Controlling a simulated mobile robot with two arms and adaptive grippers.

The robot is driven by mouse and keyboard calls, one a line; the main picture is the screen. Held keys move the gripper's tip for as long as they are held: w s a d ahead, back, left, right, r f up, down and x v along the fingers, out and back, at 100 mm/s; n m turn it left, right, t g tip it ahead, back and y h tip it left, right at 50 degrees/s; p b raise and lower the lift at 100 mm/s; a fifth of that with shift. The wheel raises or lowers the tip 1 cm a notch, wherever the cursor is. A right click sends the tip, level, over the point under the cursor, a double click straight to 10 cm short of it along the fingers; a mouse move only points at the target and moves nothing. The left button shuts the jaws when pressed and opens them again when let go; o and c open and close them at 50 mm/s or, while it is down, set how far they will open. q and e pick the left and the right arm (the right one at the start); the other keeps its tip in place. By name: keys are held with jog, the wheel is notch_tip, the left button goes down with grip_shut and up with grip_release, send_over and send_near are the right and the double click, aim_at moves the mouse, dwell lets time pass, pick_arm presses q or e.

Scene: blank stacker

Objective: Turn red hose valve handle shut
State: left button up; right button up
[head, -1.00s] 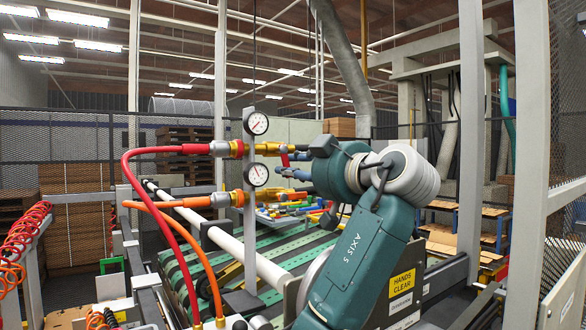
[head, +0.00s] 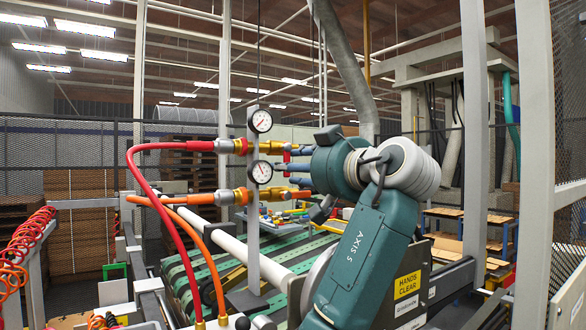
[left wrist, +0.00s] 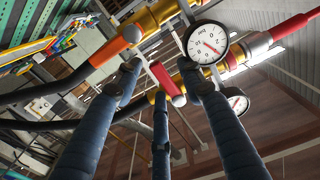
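The red valve handle (head: 287,156) hangs at the right end of the upper brass fitting, beside the two gauges. In the left wrist view the red handle (left wrist: 161,77) shows as a short red bar with a pale end, on the brass pipework. My left gripper (head: 285,166) is at the handle, on the end of the teal arm. In the left wrist view its blue-grey fingers (left wrist: 159,80) are spread, with the handle between the outer two. The third finger lies near the handle's lower end; I cannot tell if it touches. My right gripper is not in view.
The upper gauge (head: 260,121) and lower gauge (head: 260,172) sit on a grey post (head: 253,235) close left of the fingers. An orange hose (head: 180,202) runs to the lower brass fitting (head: 240,196). A green slatted conveyor (head: 210,272) lies below.

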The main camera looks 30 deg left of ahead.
pick_arm(q)
jog(key=shift+d, duration=0.1)
jog(key=v, duration=1.1)
jog(key=shift+s+d, duration=0.15)
jog(key=shift+d, duration=0.25)
